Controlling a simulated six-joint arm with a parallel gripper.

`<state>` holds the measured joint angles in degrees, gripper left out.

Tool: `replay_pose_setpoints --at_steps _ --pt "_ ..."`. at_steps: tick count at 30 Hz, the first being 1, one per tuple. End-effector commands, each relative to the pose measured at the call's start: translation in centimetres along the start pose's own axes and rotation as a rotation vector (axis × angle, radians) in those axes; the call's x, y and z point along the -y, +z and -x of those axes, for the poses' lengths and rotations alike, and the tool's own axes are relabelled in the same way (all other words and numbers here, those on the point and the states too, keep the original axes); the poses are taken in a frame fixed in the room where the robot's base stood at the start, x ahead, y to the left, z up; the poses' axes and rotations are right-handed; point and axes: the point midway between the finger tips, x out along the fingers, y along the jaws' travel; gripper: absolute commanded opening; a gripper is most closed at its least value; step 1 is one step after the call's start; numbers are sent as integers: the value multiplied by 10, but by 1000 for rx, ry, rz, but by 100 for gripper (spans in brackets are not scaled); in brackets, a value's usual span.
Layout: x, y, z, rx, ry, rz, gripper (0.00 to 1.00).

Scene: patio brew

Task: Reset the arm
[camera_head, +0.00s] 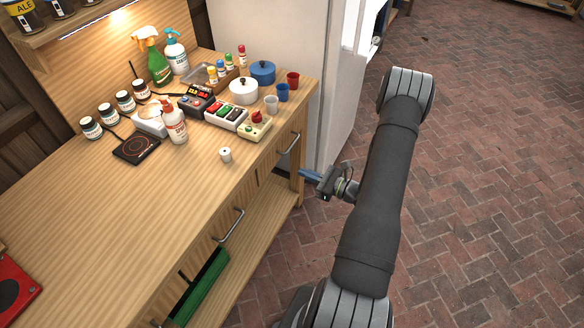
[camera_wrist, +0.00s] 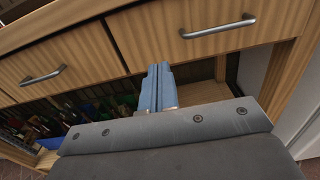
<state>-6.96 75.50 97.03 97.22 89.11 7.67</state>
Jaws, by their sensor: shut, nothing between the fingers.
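My gripper (camera_head: 311,176) is at the right end of the wooden workbench (camera_head: 90,215), in front of its drawer side and below the top's edge. In the wrist view its two blue-grey fingers (camera_wrist: 158,88) are together, with nothing between them. They point toward the bench front, near the drawers. My arm reaches up from the bottom of the head view, over the brick floor, and bends back down to the gripper.
Drawer handles (camera_head: 231,226) stick out from the bench front. A pale cabinet (camera_head: 270,40) stands behind. The brick floor (camera_head: 480,150) at right is clear.

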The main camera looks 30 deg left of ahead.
Motion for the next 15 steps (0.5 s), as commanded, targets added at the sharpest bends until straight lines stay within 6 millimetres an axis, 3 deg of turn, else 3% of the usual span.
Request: replay_pose_setpoints --at_steps 6,15 --pt "0 0 27 -1 -2 0 0" --pt "0 0 34 0 0 -1 0"
